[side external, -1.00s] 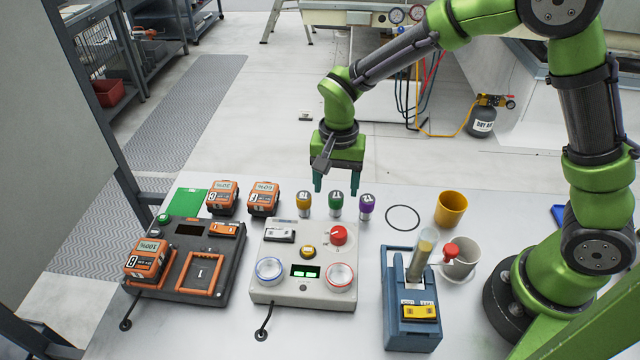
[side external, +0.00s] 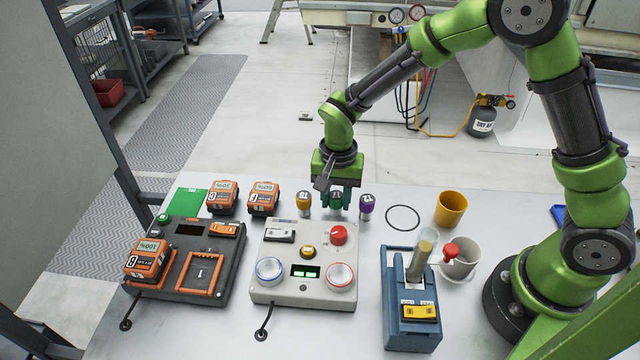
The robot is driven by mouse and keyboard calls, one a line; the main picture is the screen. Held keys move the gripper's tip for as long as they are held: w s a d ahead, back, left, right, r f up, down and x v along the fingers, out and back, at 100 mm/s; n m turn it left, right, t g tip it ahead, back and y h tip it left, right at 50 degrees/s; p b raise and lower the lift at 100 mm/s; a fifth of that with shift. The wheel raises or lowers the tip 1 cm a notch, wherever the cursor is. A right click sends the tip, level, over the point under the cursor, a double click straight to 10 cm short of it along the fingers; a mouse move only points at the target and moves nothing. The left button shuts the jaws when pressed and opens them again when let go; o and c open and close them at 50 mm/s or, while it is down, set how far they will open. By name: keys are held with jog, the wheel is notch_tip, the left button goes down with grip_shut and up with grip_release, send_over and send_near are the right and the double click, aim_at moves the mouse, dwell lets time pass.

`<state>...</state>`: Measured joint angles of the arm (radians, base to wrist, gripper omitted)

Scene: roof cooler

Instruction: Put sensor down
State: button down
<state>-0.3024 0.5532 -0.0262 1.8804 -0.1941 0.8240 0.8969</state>
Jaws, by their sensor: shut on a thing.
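Three small capped cylinders, which look like the sensors, stand in a row behind the light grey console: a yellow one (side external: 304,204), a green one (side external: 336,212) and a purple one (side external: 366,207). My gripper (side external: 336,200) points straight down over the middle of the row. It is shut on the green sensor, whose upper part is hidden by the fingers. The green sensor looks upright and at table level; whether its base touches the table is hard to tell. The yellow and purple sensors stand close on either side of the fingers.
The grey console (side external: 270,290) with a red knob is just in front. A dark charger (side external: 170,285) and orange battery packs (side external: 264,198) are left. A blue holder (side external: 411,330), white cup (side external: 462,262) and yellow cup (side external: 451,209) are right.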

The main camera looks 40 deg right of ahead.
aim_at(335, 196)
notch_tip(335, 196, up, 9)
jog(key=shift+a+r, duration=0.15)
jog(key=s+a+r+n, duration=0.3)
jog(key=s+a+n, duration=0.1)
jog(key=s+a, duration=0.25)
jog(key=s+a+r+n, duration=0.3)
jog(key=s+a, duration=0.3)
jog(key=s, duration=0.2)
jog(key=shift+n, duration=0.3)
jog(key=f, duration=0.5)
jog(key=shift+s+d+f, duration=0.1)
jog(key=shift+d+f, duration=0.1)
jog(key=shift+d, duration=0.1)
jog(key=shift+f, duration=2.2)
jog(key=shift+f, duration=0.1)
